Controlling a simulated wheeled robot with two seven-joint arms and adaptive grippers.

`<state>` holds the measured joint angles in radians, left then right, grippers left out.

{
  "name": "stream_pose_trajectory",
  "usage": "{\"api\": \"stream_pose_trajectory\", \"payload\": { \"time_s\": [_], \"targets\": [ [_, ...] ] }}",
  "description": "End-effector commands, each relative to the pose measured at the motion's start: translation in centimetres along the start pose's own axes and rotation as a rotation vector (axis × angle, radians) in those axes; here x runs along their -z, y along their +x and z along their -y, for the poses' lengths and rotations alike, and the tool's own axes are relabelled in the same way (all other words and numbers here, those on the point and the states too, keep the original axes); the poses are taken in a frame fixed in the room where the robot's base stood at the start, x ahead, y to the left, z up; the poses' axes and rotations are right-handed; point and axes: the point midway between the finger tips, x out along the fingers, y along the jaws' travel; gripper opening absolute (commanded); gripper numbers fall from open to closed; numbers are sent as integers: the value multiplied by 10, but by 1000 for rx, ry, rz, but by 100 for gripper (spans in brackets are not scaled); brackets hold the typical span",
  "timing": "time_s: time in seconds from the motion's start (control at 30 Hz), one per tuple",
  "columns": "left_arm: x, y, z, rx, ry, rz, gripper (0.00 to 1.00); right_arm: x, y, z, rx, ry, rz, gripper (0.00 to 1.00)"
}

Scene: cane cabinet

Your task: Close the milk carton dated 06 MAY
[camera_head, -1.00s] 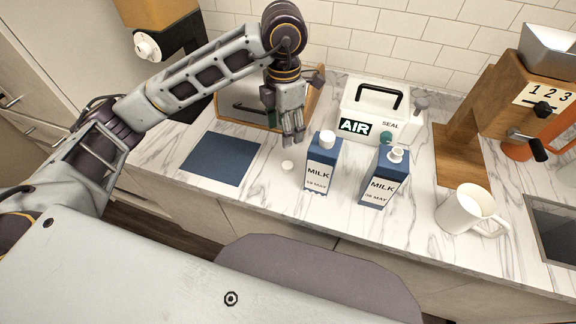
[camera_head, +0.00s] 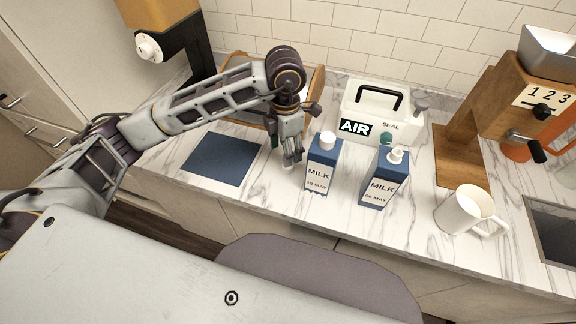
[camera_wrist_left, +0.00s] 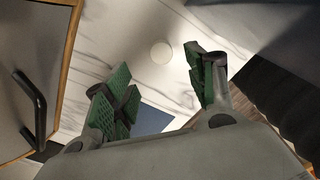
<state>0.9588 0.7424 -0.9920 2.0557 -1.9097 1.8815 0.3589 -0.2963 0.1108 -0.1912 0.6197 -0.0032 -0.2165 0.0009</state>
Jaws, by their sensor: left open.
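The blue and white milk carton dated 06 MAY (camera_head: 382,181) stands upright on the counter in the head view, its white spout (camera_head: 397,155) showing no cap. A second milk carton (camera_head: 321,165), with another date hard to read, stands to its left with a white cap on. A loose round white cap (camera_wrist_left: 161,53) lies on the marble. My left gripper (camera_head: 292,158) is open and empty above that cap, left of the second carton, and mostly hides the cap in the head view. In the left wrist view the cap shows beyond and between the green-padded fingertips (camera_wrist_left: 158,68). My right gripper is not in view.
A blue mat (camera_head: 216,158) lies left of my gripper. Behind stand a wood-framed cabinet (camera_head: 318,82) and a white box marked AIR SEAL (camera_head: 408,125). A white mug (camera_head: 463,208) and wooden grinder (camera_head: 500,100) stand right. Bare marble lies in front of the cartons.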

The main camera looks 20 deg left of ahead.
Motion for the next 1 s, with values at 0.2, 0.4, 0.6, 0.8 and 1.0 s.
{"api": "stream_pose_trajectory", "payload": {
  "time_s": [0.2, 0.4, 0.6, 0.8, 1.0],
  "targets": [
    [0, 13, 0, 0, 0, 0, 56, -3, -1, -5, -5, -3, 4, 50],
    [0, 13, 0, -1, 0, 0, 56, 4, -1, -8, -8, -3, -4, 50],
    [0, 15, 0, 0, 0, 0, 56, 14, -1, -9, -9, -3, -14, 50],
    [-2, 28, 2, 1, 1, -2, 56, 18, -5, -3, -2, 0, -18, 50],
    [-4, 51, 3, 1, -1, -2, 56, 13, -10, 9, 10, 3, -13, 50]
  ]
}}
